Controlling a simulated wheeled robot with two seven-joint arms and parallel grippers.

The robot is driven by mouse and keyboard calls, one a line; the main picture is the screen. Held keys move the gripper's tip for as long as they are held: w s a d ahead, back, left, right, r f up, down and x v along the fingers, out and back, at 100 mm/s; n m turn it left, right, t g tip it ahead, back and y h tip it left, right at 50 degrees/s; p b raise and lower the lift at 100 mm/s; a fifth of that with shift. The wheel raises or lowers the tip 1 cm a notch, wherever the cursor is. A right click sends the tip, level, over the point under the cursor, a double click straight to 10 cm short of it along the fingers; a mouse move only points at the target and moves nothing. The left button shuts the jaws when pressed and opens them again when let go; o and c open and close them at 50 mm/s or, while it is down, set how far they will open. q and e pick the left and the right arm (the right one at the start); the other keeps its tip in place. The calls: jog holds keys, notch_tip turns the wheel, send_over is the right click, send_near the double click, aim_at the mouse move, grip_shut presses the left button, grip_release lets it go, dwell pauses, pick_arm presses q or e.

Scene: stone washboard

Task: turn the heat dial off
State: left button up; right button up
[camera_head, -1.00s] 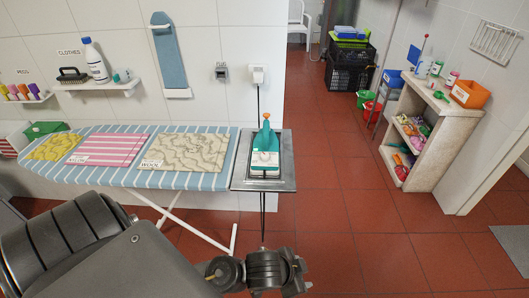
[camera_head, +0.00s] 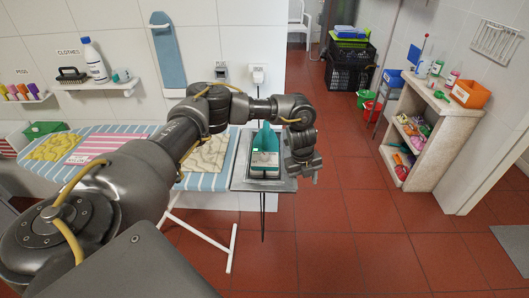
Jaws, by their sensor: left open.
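The iron (camera_head: 264,160), teal on top with a white and dark lower part, stands on the metal rest (camera_head: 240,178) at the right end of the ironing board (camera_head: 206,182). Its heat dial is too small to make out. My left arm reaches in from the left across the board and over the back of the iron. My left gripper (camera_head: 303,172) hangs just right of the iron, pointing down, open and empty. I cannot tell whether it touches the iron. My arm hides part of the cloths and the iron's top. My right gripper is not in view.
A shelf with a bottle (camera_head: 94,60) and brush is on the left wall. A stone shelf unit (camera_head: 434,150) stands at right. The red floor between is clear.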

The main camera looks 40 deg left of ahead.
pick_arm(q)
notch_tip(320, 180, up, 9)
jog(key=n+y, duration=0.1)
jog(key=n, duration=0.1)
send_over(265, 155)
jog(key=w+d, duration=0.2)
jog(key=d, duration=0.3)
jog(key=s+a+r+n+g, duration=0.1)
jog(key=s+a+r+n, duration=0.1)
jog(key=a+r, duration=0.3)
notch_tip(265, 155, down, 11)
jog(key=shift+a+r+p, duration=0.15)
jog(key=shift+r+p, duration=0.05)
jog(key=shift+p, duration=0.3)
jog(key=c, duration=1)
